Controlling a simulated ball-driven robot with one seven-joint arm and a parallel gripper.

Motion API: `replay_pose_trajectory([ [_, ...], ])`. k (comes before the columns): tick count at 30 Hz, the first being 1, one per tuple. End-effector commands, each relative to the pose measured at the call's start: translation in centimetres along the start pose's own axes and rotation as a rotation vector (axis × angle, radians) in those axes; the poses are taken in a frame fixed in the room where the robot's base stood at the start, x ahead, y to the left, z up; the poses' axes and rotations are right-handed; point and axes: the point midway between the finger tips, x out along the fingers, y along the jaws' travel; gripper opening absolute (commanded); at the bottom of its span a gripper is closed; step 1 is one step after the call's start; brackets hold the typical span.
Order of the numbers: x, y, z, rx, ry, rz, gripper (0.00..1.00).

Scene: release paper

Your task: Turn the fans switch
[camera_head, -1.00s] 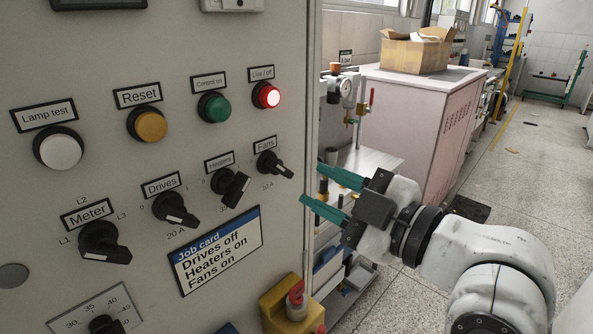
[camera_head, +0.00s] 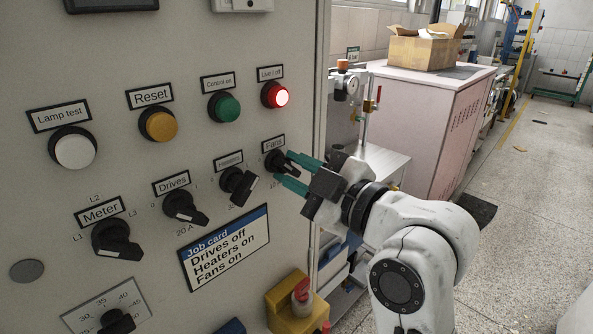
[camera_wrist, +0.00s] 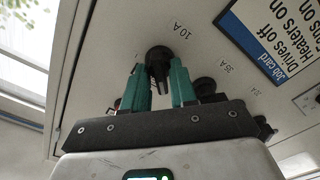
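The fans switch (camera_head: 274,162) is a black rotary knob below the "Fans" label, at the right edge of the grey panel. Its handle points to the lower right and is partly behind the fingers. In the wrist view the fans knob (camera_wrist: 158,62) stands just beyond the gap between the fingertips, its handle pointing toward my gripper. My gripper (camera_head: 294,169) has green fingers and is open at the switch. In the wrist view the fingers (camera_wrist: 159,84) sit either side of the handle, with a gap visible; I cannot tell whether either touches it.
The black heaters switch (camera_head: 238,183) is close on the left, with the drives switch (camera_head: 183,207) beyond it. A job card (camera_head: 225,246) below reads "Drives off, Heaters on, Fans on". The red light (camera_head: 275,95) above is lit. A yellow box with a red button (camera_head: 298,300) sits lower down.

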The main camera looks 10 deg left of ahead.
Motion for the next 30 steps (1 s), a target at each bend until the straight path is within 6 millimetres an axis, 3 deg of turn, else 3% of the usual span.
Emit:
replay_pose_trajectory([
  [7,-0.01,-0.05,0.02,0.000,0.000,-0.001,0.00],
  [19,-0.01,0.03,-0.06,0.074,-0.002,-0.002,0.00],
  [30,-0.02,0.11,-0.12,0.367,-0.005,-0.003,0.00],
])
